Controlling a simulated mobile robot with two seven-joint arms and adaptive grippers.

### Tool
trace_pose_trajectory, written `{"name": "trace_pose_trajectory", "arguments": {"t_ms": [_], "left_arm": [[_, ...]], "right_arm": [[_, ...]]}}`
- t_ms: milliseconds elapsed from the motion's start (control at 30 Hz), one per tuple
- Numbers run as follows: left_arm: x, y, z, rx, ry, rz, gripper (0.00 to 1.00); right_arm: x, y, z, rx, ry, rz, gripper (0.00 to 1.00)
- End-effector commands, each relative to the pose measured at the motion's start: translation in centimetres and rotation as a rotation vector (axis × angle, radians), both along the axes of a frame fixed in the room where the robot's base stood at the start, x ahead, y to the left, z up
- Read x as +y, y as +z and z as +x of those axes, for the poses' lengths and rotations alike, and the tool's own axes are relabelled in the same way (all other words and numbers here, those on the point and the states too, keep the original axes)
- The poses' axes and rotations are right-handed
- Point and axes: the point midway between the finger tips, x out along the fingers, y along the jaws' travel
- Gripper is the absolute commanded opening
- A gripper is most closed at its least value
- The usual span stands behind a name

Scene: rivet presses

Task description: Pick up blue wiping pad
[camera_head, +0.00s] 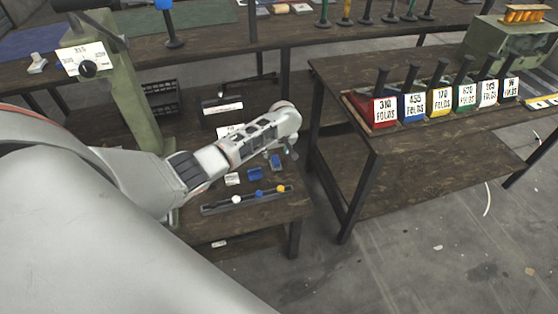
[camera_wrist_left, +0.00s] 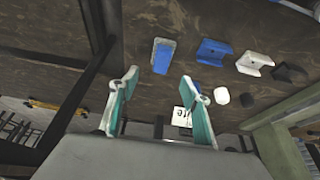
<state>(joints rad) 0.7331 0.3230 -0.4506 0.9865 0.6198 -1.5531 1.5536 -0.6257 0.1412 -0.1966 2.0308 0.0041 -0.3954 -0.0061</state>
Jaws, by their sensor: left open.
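The blue wiping pad (camera_wrist_left: 162,55), a small blue block with a grey edge, lies on the dark wooden table. It also shows in the head view (camera_head: 276,161), near the table's right end. My left gripper (camera_wrist_left: 160,78) is open and empty. In the left wrist view the pad appears just beyond its fingertips, roughly centred between them. The fingers do not touch it. In the head view my left arm reaches over the table and its wrist hides most of the gripper. My right gripper is not in view.
Beside the pad lie a blue notched block (camera_wrist_left: 213,52), a white one (camera_wrist_left: 254,63) and a black one (camera_wrist_left: 289,71). A dark rail with coloured knobs (camera_head: 257,194) lies at the table's near edge. A green press (camera_head: 125,85) stands left. Labelled bins (camera_head: 440,102) stand on the right table.

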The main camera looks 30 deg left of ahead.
Motion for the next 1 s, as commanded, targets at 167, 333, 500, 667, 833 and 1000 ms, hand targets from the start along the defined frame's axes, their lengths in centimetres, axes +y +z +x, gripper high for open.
{"name": "trace_pose_trajectory", "arguments": {"t_ms": [167, 333, 500, 667, 833, 1000], "left_arm": [[0.4, -1.9, 0.1, 0.006, -0.001, 0.001, 0.47], [0.6, -3.7, 0.2, 0.010, -0.002, 0.003, 0.47], [1.0, -6.3, 0.6, 0.013, -0.002, 0.002, 0.47], [1.4, -6.7, 1.1, 0.008, -0.002, 0.003, 0.47], [1.3, -6.2, 1.3, 0.002, -0.002, 0.001, 0.47], [1.3, -6.2, 1.2, 0.002, -0.002, 0.001, 0.09]], "right_arm": [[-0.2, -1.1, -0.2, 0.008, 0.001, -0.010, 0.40], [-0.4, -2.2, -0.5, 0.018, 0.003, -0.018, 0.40], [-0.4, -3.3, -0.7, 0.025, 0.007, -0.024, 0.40], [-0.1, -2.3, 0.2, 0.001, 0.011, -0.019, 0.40], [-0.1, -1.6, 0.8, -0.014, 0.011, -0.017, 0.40], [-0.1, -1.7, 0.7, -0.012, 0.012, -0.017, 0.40]]}}
